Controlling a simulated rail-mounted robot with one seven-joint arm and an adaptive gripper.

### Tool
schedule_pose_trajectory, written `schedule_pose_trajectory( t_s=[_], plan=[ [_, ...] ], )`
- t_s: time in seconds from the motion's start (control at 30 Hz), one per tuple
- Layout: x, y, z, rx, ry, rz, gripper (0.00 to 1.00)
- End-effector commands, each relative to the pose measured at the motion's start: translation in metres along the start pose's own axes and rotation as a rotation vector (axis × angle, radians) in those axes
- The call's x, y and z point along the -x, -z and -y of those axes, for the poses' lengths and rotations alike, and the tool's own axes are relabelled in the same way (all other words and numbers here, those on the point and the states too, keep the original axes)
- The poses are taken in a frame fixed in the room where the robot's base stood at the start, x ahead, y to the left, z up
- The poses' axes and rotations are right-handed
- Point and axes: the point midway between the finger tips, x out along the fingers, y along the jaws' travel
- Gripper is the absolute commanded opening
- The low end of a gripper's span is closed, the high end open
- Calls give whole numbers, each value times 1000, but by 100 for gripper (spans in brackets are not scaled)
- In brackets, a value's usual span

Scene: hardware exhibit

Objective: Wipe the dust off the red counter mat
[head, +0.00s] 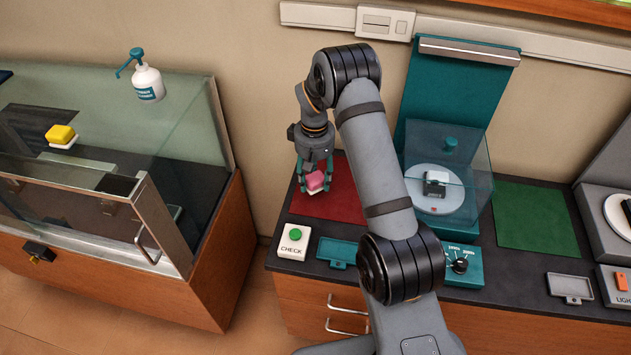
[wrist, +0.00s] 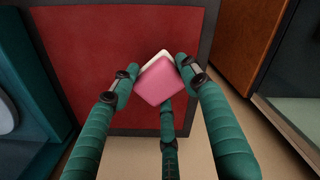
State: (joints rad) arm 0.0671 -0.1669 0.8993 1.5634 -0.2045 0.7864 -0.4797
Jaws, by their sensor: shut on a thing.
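The red counter mat (head: 340,203) lies flat on the dark counter, partly hidden behind my arm. In the wrist view the mat (wrist: 95,55) fills the upper middle, and I cannot make out dust on it. My gripper (head: 314,184) points down over the mat's left part, its teal fingers shut on a pink block with a white layer (head: 316,179). The pink block (wrist: 158,84) also shows between the fingers of my gripper (wrist: 157,72) in the wrist view. It sits tilted; I cannot tell whether it touches the mat.
A green-buttoned CHECK box (head: 294,240) and a small teal tray (head: 338,253) stand in front of the mat. A teal display with clear cover (head: 447,165) stands right, then a green mat (head: 540,217). A glass case (head: 150,150) with a yellow block (head: 61,134) stands left.

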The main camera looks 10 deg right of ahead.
Motion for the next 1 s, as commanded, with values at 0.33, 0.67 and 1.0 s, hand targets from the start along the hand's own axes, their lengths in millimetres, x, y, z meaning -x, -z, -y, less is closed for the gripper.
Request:
schedule_pose_trajectory(
  t_s=[0.33, 0.67, 1.0],
  plan=[
    [35, -1, 0, 0, 0, 2, 17],
    [55, -1, 0, 1, 0, 3, 17],
    [54, -1, 0, 1, 0, 3, 17]
  ],
)
